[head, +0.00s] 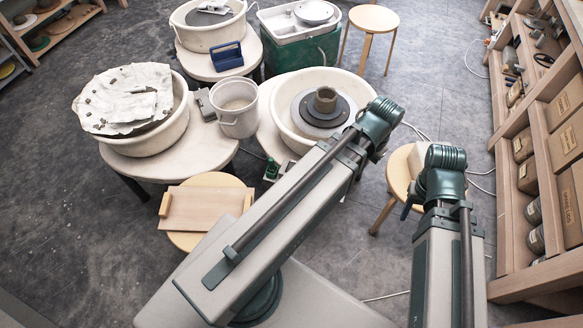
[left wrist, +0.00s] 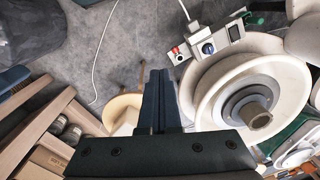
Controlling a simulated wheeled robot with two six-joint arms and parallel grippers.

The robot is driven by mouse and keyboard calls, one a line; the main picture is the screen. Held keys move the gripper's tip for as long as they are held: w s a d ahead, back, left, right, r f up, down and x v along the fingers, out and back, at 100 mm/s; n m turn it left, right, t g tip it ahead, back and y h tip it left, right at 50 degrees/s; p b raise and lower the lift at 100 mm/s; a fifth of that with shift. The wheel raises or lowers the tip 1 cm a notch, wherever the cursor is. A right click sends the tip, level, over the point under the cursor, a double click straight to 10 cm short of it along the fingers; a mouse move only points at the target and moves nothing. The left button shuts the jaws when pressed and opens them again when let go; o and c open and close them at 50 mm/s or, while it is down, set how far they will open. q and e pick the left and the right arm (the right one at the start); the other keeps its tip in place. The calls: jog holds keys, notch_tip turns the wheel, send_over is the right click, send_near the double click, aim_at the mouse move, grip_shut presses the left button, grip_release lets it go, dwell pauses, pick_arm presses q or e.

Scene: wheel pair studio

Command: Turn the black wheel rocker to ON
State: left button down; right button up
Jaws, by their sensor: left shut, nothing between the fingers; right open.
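A potter's wheel with a dark round wheel head (head: 322,108) stands in a cream basin (head: 282,95). A clay cylinder (head: 325,99) stands on it.
A cloth-covered basin (head: 174,128) stands at the left, with a white bucket (head: 236,107) beside it. A wooden board (head: 190,208) lies on a low stool in front. A wooden stool (head: 399,172) stands behind my arms. Shelves (head: 537,150) line the right side. Cables lie on the floor.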

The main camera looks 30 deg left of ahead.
pick_arm(q)
jog(key=w+a+f+n+b, duration=0.1)
jog(key=w+a+f+b, duration=0.3)
jog(key=a, duration=0.3)
jog(key=w+a+f+n+b, duration=0.2)
jog(key=a+f+b, duration=0.2)
jog(key=a+f, duration=0.25)
jog(key=n+t+b, duration=0.2)
jog(key=b, duration=0.3)
send_near(292, 163)
jog(key=f+b, duration=0.2)
jog(key=b, duration=0.2)
jog(key=f+b, duration=0.2)
jog(key=b, duration=0.3)
jog(key=w+f+b, duration=0.1)
jog(key=f+b, duration=0.1)
jog(key=b, duration=0.2)
jog(key=shift+w+a+f+b, duration=0.1)
jog(key=shift+a+f+b, duration=0.15)
jog(key=shift+b, duration=0.05)
jog(key=shift+f, duration=0.1)
pick_arm(e)
notch_tip(292, 163, down, 29)
jog(key=shift+f, duration=0.15)
jog(key=shift+d, duration=0.1)
